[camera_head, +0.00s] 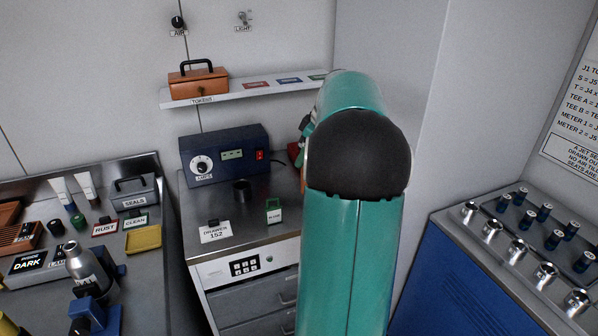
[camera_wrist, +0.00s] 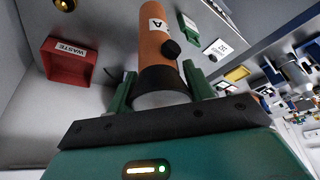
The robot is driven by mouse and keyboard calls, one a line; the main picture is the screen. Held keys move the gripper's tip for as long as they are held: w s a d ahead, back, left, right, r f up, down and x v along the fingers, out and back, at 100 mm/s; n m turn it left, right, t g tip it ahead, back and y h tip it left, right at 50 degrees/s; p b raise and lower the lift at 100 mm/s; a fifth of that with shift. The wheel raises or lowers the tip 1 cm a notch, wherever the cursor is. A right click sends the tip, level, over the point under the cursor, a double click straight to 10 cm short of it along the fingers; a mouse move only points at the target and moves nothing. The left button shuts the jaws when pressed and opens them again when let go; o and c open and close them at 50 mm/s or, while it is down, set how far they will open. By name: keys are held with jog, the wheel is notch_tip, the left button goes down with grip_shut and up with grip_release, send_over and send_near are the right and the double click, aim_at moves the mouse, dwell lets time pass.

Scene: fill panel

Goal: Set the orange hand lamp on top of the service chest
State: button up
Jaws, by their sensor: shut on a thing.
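The orange hand lamp (camera_wrist: 153,48) is an orange cylinder with a black knob, a black collar and a white label with an A. My gripper (camera_wrist: 160,88) is shut on it, with one green finger on each side near the collar. The service chest (camera_head: 240,272) is the white-framed cabinet with a keypad and grey drawers; its steel top (camera_head: 255,218) shows in the head view. In the head view my teal arm hides most of the gripper and lamp. In the wrist view the lamp appears over the chest top; I cannot tell whether it touches.
A shelf (camera_head: 235,92) hangs above. A cluttered bench (camera_head: 148,265) stands left.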

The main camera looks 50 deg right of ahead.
jog(key=w+d+f, duration=0.2)
jog(key=w+f, duration=0.1)
jog(key=f, duration=0.5)
jog(key=shift+w+d+f, duration=0.4)
jog(key=shift+f, duration=0.1)
jog(key=o, duration=1.1)
jog(key=shift+o, duration=0.3)
jog(key=v, duration=1.2)
